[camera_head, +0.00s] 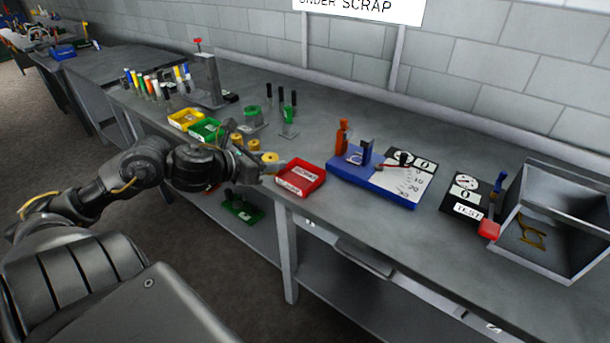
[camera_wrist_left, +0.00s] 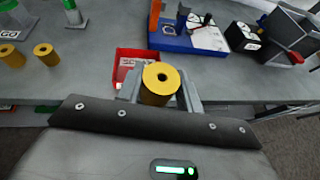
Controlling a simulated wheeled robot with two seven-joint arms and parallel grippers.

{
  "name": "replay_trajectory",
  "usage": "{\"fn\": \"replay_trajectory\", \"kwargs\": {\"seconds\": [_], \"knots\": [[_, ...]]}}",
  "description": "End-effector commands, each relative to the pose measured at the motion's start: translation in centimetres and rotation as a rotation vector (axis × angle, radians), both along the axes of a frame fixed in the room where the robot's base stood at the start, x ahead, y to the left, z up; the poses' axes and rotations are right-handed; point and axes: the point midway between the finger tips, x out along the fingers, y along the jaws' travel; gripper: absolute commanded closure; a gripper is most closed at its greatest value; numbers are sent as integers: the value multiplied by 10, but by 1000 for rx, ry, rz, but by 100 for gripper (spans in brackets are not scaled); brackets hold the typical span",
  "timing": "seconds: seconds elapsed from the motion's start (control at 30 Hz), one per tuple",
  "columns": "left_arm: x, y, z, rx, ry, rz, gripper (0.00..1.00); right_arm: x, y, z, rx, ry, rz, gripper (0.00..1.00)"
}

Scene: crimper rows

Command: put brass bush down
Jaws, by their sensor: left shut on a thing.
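My left gripper (camera_head: 268,166) is shut on a brass bush, a yellow cylinder with a hole in its top. In the left wrist view the held brass bush (camera_wrist_left: 158,88) stands upright between the fingers (camera_wrist_left: 160,95). The red tray (camera_head: 318,181) with a white label lies just beyond the gripper; it also shows in the left wrist view (camera_wrist_left: 124,54), partly hidden behind the bush and fingers. Two more brass bushes (camera_wrist_left: 46,55) stand on the bench at the left of the wrist view. My right gripper is not in view.
A blue fixture (camera_head: 345,172) with a dial chart stands right of the red tray. Yellow (camera_head: 183,118) and green (camera_head: 203,131) bins lie to the left. A black tester (camera_head: 465,193) and a grey open box (camera_head: 565,220) are at the right. The bench's front edge is close.

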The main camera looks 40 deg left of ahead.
Motion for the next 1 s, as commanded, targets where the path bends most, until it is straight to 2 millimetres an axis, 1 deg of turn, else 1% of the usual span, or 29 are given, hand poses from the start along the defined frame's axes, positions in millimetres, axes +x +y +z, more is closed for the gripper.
{"fn": "replay_trajectory", "kwargs": {"seconds": [0.13,0.27,0.37,0.47,0.5,0.6,0.7,0.8,1.0], "knots": [[14,2,-4,-2,-3,1,95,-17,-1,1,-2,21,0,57],[40,6,-13,-7,-5,4,95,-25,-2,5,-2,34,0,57],[63,10,-22,-9,-6,7,95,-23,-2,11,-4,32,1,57],[88,13,-33,-11,-4,6,95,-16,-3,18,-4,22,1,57],[96,13,-42,-11,-2,6,95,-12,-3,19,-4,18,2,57],[110,16,-64,-9,0,7,95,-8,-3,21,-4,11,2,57],[122,18,-79,-6,-1,5,95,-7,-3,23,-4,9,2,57],[129,20,-88,-4,-1,5,95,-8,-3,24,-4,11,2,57],[133,20,-93,1,-2,3,95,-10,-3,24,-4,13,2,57]]}}
